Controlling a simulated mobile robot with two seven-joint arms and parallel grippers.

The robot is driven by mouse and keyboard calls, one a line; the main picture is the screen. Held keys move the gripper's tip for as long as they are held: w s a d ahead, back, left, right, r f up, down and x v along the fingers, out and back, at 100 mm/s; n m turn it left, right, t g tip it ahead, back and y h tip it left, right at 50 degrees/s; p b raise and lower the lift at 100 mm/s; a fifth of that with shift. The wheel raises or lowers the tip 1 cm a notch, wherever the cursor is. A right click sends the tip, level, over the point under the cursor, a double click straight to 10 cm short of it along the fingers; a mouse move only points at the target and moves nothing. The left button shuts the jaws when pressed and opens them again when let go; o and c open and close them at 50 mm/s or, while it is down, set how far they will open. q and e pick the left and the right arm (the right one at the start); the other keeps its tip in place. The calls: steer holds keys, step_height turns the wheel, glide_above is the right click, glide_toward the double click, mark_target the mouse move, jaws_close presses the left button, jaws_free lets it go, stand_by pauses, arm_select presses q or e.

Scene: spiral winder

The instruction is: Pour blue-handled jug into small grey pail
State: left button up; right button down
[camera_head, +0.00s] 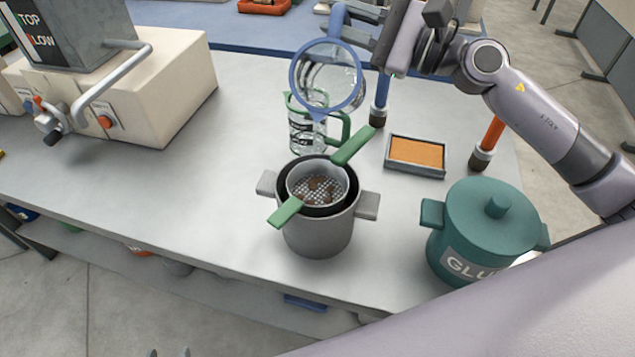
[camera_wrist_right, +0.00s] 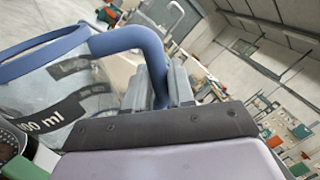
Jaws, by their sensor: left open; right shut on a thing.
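The blue-handled jug (camera_head: 326,78) is clear with a blue rim. It is held tilted in the air, its mouth facing the camera and its spout low, above and behind the small grey pail (camera_head: 318,235). My right gripper (camera_head: 357,25) is shut on its blue handle, which also shows in the right wrist view (camera_wrist_right: 140,42). A strainer (camera_head: 318,185) with green handles sits in the pail's dark-rimmed mouth, with brown bits in its mesh. I cannot tell whether liquid is flowing. My left gripper (camera_head: 168,353) is open and empty, just its tips showing at the bottom edge.
A green-handled clear jug (camera_head: 303,135) stands behind the pail, partly hidden. An orange-topped tray (camera_head: 416,153) and brushes (camera_head: 486,145) are to the right, with a teal lidded pot (camera_head: 485,235) nearer. A beige machine (camera_head: 150,85) is at left. The table's left middle is clear.

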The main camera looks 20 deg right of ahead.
steer(key=shift+w+d+r+m+p, duration=0.1)
steer(key=shift+w+d+m+p, duration=0.2)
steer(key=shift+m, duration=0.4)
steer(key=shift+w+f+m, duration=0.15)
steer(key=shift+f+m, duration=0.05)
steer(key=shift+m, duration=0.1)
steer(key=shift+f+h, duration=0.15)
steer(key=shift+h, duration=0.15)
steer(key=shift+f+m+p, duration=0.1)
steer(key=shift+m+p, duration=0.25)
steer(key=shift+m, duration=0.05)
steer(key=m+p, duration=0.1)
steer(key=f+m+p, duration=0.1)
steer(key=shift+w+d+f+m+h, duration=0.15)
steer(key=shift+w+f+m+h, duration=0.05)
steer(key=shift+f+m+h, duration=0.1)
steer(key=shift+w+f+m, duration=0.1)
steer(key=shift+f+m, duration=0.3)
arm_select(q)
step_height(320, 180, up, 4)
steer(key=shift+r, duration=0.15)
arm_select(e)
steer(key=shift+f, duration=0.2)
arm_select(q)
steer(key=shift+r, duration=0.1)
arm_select(e)
steer(key=shift+f+m, duration=0.1)
steer(key=shift+m, duration=0.2)
